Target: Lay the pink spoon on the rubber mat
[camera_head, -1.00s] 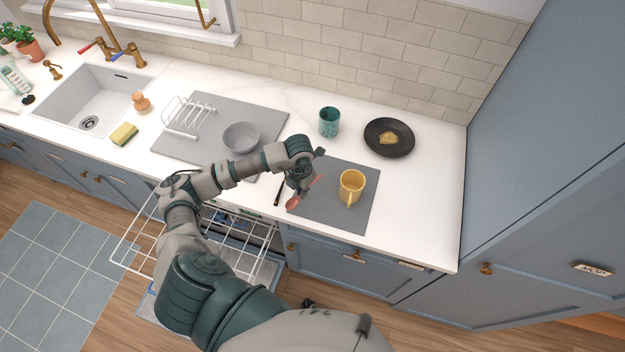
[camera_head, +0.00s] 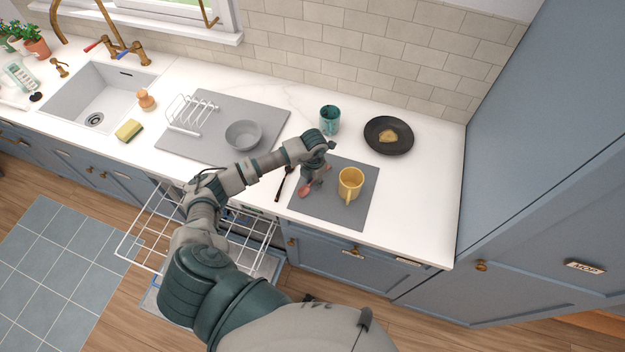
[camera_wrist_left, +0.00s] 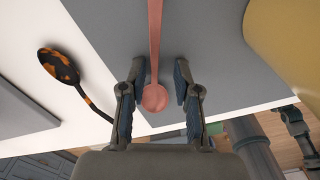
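The pink spoon (camera_head: 305,191) is over the left part of the grey rubber mat (camera_head: 340,215) and looks to lie on it. In the left wrist view its round bowl (camera_wrist_left: 155,97) is between my fingers, its handle running up the picture. My left gripper (camera_head: 318,182) is low over the mat. In the left wrist view its two fingers (camera_wrist_left: 159,75) stand apart, with gaps on both sides of the spoon, so it is open. Parts that look like my right arm and gripper show at the lower right of the left wrist view, too partial to read.
A yellow mug (camera_head: 350,184) stands on the mat, right of my gripper. A dark mottled spoon (camera_head: 281,186) lies left of the mat. A grey bowl (camera_head: 243,135) is on the drying mat (camera_head: 200,150).

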